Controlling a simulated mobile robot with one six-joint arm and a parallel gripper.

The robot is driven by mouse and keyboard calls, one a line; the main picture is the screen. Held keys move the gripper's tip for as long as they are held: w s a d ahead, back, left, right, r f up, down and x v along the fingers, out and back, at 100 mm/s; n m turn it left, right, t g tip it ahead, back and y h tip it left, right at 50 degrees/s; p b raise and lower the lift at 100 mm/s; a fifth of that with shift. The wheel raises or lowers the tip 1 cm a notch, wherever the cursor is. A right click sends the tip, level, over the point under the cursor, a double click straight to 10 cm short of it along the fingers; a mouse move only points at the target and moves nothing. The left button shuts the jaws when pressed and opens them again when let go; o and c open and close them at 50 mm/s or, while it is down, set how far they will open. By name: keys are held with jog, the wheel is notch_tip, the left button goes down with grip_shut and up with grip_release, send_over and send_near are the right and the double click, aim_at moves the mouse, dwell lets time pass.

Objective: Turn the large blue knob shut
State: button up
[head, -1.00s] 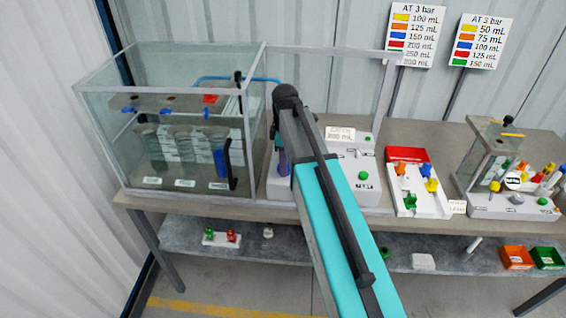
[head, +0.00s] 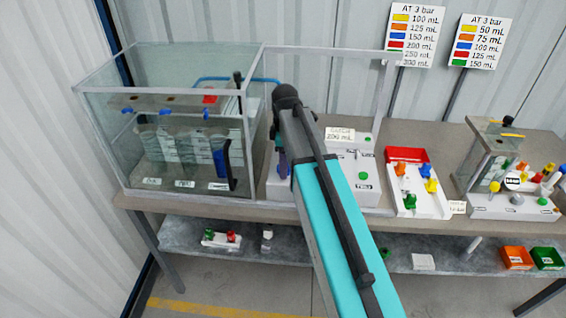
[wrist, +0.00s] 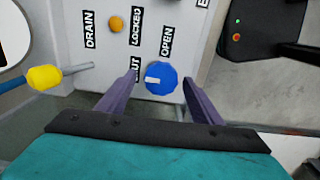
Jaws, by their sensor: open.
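The large blue knob (wrist: 162,78) shows in the wrist view on a light panel, with a short white mark on its face pointing left. The label OPEN (wrist: 167,41) is just above it. A label ending in UT (wrist: 136,68) is to its left, partly hidden by a finger. My gripper (wrist: 160,77) is open, with one purple finger on each side of the knob; I cannot tell whether either touches it. In the head view my gripper (head: 283,160) is at the left side of the white unit, and my arm hides most of the knob.
In the head view, a glass tank (head: 165,130) stands left of my gripper. A tray with coloured knobs (head: 418,202) is to the right.

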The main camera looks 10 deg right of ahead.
jog(key=shift+r, duration=0.15)
notch_tip(320, 180, up, 14)
jog(key=b, duration=0.3)
jog(key=shift+f+b, duration=0.25)
jog(key=shift+b, duration=0.05)
dwell(0.4)
dwell(0.4)
